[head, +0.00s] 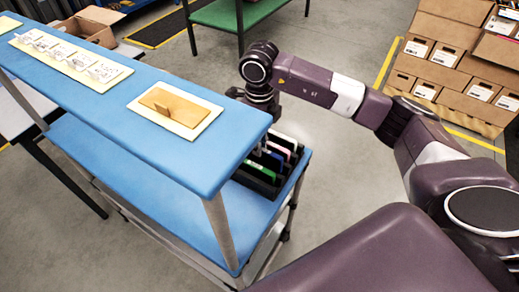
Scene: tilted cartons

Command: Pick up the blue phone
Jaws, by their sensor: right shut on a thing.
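My right gripper (263,104) reaches over from the right, just behind the right end of the blue upper shelf. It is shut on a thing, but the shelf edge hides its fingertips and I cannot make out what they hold. Below it, a black rack (258,184) stands on the lower blue shelf. Several thin upright slabs with green, white and pink edges show in the rack, partly under the upper shelf. I cannot clearly pick out a blue phone. My left gripper is not in view.
The blue upper shelf (185,125) bears a cream plate (205,124) with a tan piece and a row of small cards in holders. Stacked cartons (436,68) stand at the upper right. A green table (225,14) stands at the back. The grey floor between is clear.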

